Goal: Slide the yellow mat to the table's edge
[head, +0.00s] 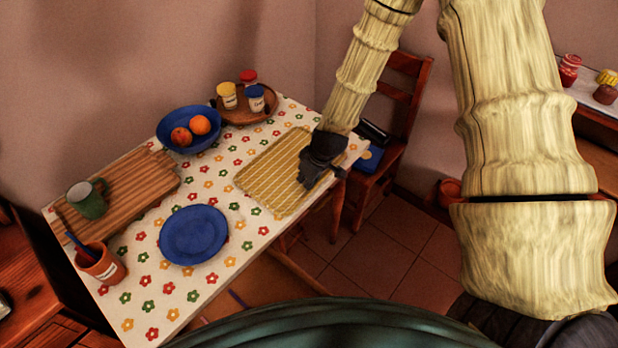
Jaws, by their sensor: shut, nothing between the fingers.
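The yellow mat (268,178) is a ribbed rectangle lying flat on the flower-patterned table (160,285). It lies toward the right end of the table, with its lower corner close to the table's front edge. My gripper (310,183) is dark and shut, with nothing in it. It is over the right part of the mat and hides some of it. I cannot tell whether the fingertips touch the mat.
A blue plate (194,234) lies left of the mat. A blue bowl (172,134) with fruit and a round tray (233,118) with jars stand behind. A wooden board (140,185) with a green mug (88,200) is at left. A chair (405,95) stands at right.

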